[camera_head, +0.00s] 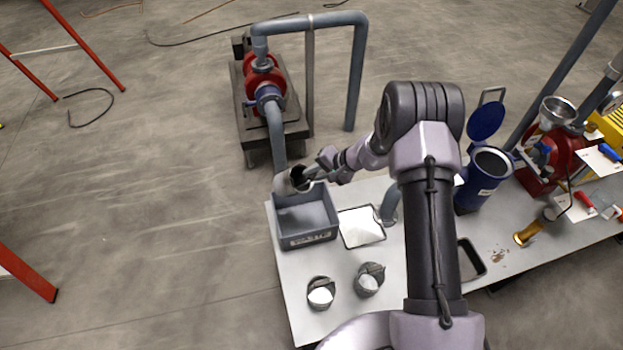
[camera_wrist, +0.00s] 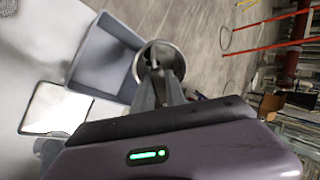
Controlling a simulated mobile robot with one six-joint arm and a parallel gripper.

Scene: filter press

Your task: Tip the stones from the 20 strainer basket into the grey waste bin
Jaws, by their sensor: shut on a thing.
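My gripper (camera_head: 322,170) is at the far left corner of the table and is shut on a grey strainer basket (camera_head: 297,181). The basket is held tilted over the back edge of the grey waste bin (camera_head: 307,240). In the wrist view the round mouth of the basket (camera_wrist: 158,58) shows beyond my fingers, beside the bin wall (camera_wrist: 92,58). I cannot read a number on the held basket or tell whether stones are in it. The visible floor of the bin looks bare.
Two more baskets (camera_head: 321,293) (camera_head: 369,280) stand near the table's front. A white-lined tray (camera_head: 361,227) lies right of the bin. A blue strainer housing (camera_head: 486,178) with raised lid stands right of my arm. A red pump (camera_head: 263,78) and pipes stand behind.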

